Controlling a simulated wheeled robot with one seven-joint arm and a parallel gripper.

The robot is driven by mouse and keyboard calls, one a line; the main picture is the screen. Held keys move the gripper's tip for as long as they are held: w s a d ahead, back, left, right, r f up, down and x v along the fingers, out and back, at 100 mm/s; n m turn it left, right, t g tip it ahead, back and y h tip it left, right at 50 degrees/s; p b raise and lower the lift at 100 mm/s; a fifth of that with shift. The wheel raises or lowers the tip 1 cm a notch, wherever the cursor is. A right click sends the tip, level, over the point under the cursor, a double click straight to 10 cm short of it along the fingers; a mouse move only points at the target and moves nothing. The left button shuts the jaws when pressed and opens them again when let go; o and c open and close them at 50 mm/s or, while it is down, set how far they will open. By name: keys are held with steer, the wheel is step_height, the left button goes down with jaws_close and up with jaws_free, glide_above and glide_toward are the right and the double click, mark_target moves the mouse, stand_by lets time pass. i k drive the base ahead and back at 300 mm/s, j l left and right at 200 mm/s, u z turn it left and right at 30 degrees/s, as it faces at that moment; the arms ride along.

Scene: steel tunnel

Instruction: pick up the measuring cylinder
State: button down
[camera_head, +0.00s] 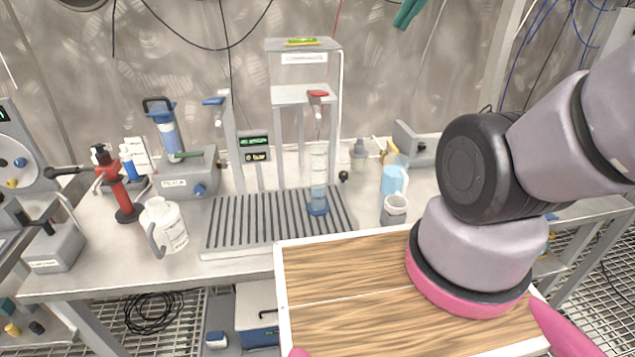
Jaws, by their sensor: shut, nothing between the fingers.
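The measuring cylinder (318,178) is tall, clear and narrow with a blue foot. It stands upright on the dark slatted drip tray (228,247), towards its right side, in front of the tall dispenser stand (303,68). A red-handled tap (317,97) is above its mouth. Nothing of mine touches the cylinder. My arm's thick links fill the right side of the view, but my gripper is out of view.
A white jug (164,226) stands left of the drip tray. A wood-topped, white-edged surface (345,275) lies in front of the bench.

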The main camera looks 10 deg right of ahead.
mark_target(318, 205)
steer(key=z, duration=1.4)
steer(key=u, duration=1.6)
steer(key=k+j+u, duration=0.35)
steer(key=k+j, duration=0.3)
steer(key=k, duration=0.15)
